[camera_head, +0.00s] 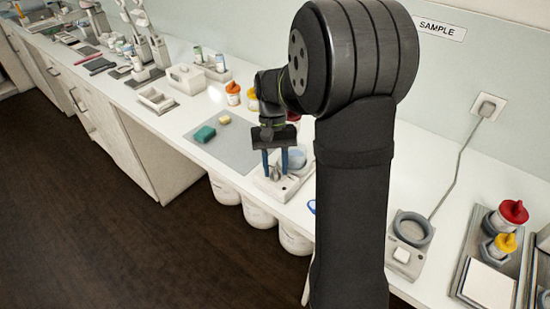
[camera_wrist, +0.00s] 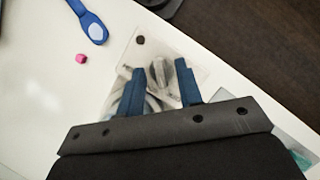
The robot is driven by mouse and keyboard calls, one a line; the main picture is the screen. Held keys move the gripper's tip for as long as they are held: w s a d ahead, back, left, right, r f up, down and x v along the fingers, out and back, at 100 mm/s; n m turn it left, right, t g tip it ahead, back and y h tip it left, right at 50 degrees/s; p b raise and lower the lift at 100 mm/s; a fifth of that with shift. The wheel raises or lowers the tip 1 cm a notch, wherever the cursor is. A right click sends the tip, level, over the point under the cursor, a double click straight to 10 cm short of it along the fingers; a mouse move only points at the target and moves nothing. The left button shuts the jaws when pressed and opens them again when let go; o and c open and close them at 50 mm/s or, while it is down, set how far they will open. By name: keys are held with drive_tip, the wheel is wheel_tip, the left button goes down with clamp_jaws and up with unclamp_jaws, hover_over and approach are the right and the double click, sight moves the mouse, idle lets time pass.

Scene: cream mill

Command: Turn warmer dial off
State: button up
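The warmer (camera_head: 289,187) is a pale box on the bench, with a round bluish top (camera_head: 297,159) partly behind my arm. Its grey dial (camera_wrist: 158,72) has a raised grip bar and shows between my fingers in the wrist view. My gripper (camera_head: 274,171) points down over the warmer's front part. Its two blue fingers are apart, one on each side of the dial; they also show in the wrist view (camera_wrist: 159,67). I cannot tell whether either finger touches the dial. My gripper hides part of the warmer in the wrist view.
A grey mat (camera_head: 228,147) with a green sponge (camera_head: 204,134) lies left of the warmer. Jars with orange and yellow lids stand behind. A second device (camera_head: 409,243) stands right of my arm.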

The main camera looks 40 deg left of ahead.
drive_tip(key=v, duration=1.7)
drive_tip(key=shift+r, duration=0.25)
drive_tip(key=x, duration=1.7)
drive_tip(key=shift+f, duration=0.3)
drive_tip(key=shift+r, duration=0.1)
